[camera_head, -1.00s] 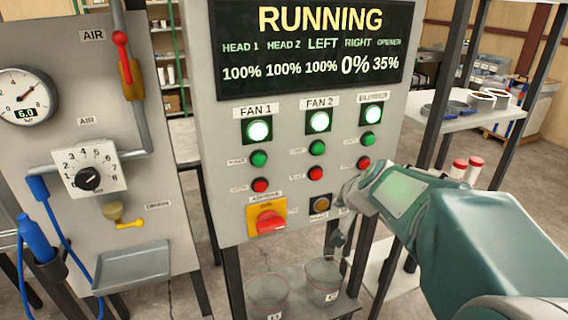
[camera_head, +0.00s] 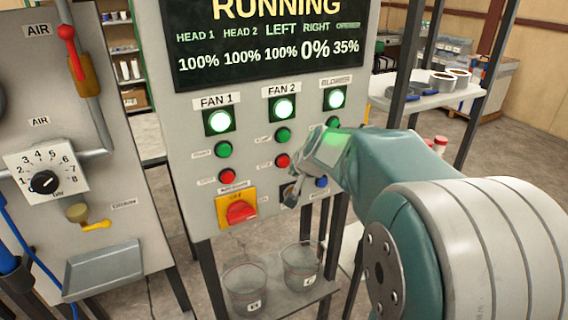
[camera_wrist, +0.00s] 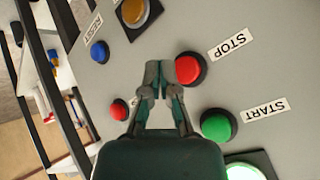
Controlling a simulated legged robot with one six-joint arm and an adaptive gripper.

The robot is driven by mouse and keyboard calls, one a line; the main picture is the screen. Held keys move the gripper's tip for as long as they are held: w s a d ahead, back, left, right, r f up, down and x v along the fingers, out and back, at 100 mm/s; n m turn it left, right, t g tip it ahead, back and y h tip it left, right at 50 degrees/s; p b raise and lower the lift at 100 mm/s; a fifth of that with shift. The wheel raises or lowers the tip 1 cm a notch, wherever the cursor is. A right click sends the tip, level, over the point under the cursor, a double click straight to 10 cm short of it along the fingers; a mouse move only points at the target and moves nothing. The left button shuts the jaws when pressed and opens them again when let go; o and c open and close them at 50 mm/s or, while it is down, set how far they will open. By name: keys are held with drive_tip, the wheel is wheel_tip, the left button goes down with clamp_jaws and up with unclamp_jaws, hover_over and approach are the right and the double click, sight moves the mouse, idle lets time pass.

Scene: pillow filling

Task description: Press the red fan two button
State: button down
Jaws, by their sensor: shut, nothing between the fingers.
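The red fan two button (camera_head: 283,160) is on the grey control panel, below the green fan two button (camera_head: 283,135) and the lit fan two lamp (camera_head: 282,108). In the wrist view the red button (camera_wrist: 188,68), labelled STOP, is close to the right of my fingertips. My gripper (camera_wrist: 160,72) is shut and empty in front of the panel; the gap to the panel is hard to judge. In the head view my gripper (camera_head: 296,188) is below and right of the red button, partly covering the orange button. Fan two's lamp glows.
Another red button (camera_wrist: 119,110) is left of my fingers in the wrist view. An orange button (camera_wrist: 135,10) and a blue button (camera_wrist: 98,50) are nearby. A red rotary switch (camera_head: 241,211) is lower left. The display (camera_head: 275,45) reads RUNNING. Glass containers (camera_head: 300,266) stand below.

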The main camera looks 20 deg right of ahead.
sight(286, 167)
drive_tip(key=shift+w+a, duration=0.2)
drive_tip(key=shift+w, duration=0.55)
drive_tip(key=shift+d, duration=0.1)
drive_tip(key=shift+w, duration=0.1)
idle(0.7)
drive_tip(key=shift+w, duration=0.3)
drive_tip(key=shift+w+r, duration=0.1)
drive_tip(key=shift+w, duration=0.4)
idle(0.7)
drive_tip(key=shift+s, duration=0.95)
